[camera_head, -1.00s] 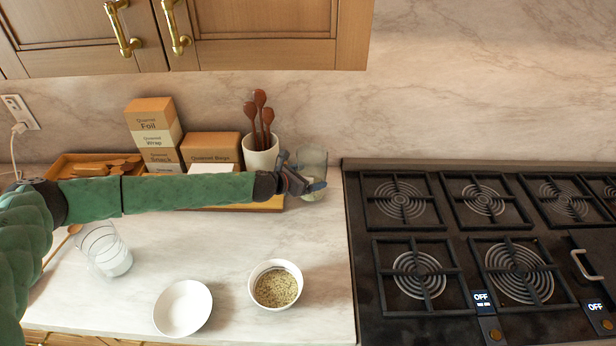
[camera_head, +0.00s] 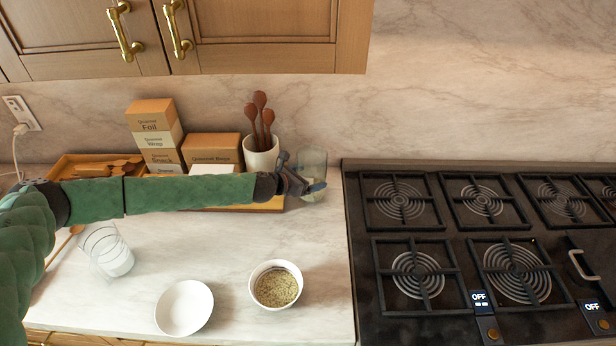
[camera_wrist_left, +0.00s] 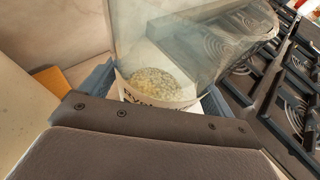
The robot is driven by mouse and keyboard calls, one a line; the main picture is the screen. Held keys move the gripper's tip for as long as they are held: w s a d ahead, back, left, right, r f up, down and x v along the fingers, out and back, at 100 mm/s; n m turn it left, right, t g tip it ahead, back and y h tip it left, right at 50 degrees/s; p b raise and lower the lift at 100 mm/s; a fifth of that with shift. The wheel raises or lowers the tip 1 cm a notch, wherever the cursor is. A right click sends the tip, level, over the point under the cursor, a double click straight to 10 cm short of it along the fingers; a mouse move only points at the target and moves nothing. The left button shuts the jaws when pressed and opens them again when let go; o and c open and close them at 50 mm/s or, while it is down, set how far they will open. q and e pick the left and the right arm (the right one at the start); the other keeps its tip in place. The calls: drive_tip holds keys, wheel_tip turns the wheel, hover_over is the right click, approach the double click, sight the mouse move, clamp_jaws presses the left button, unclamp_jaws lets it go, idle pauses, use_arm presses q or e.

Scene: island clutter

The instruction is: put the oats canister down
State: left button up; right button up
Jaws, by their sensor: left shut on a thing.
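The oats canister (camera_head: 313,165) is a clear container at the back right of the counter, between the utensil crock and the cooktop. In the left wrist view the canister (camera_wrist_left: 190,50) shows clear walls, pale oats low inside and a white label with dark letters. My left gripper (camera_head: 306,186) is shut on the canister, with fingers on both sides of it. The canister's base is partly hidden by the gripper, so I cannot tell whether it touches the counter. My right gripper is in neither view.
A white crock (camera_head: 261,158) with wooden spoons stands just left of the canister. The black cooktop (camera_head: 348,200) is close on its right.

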use_arm(q)
drive_tip(key=shift+f, duration=0.35)
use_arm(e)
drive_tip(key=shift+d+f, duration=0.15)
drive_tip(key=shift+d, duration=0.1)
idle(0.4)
use_arm(q)
drive_tip(key=shift+f+b, duration=0.25)
drive_tip(key=shift+b, duration=0.05)
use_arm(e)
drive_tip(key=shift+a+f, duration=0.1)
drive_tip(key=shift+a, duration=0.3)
use_arm(q)
drive_tip(key=o, duration=0.9)
drive_tip(key=shift+c, duration=0.2)
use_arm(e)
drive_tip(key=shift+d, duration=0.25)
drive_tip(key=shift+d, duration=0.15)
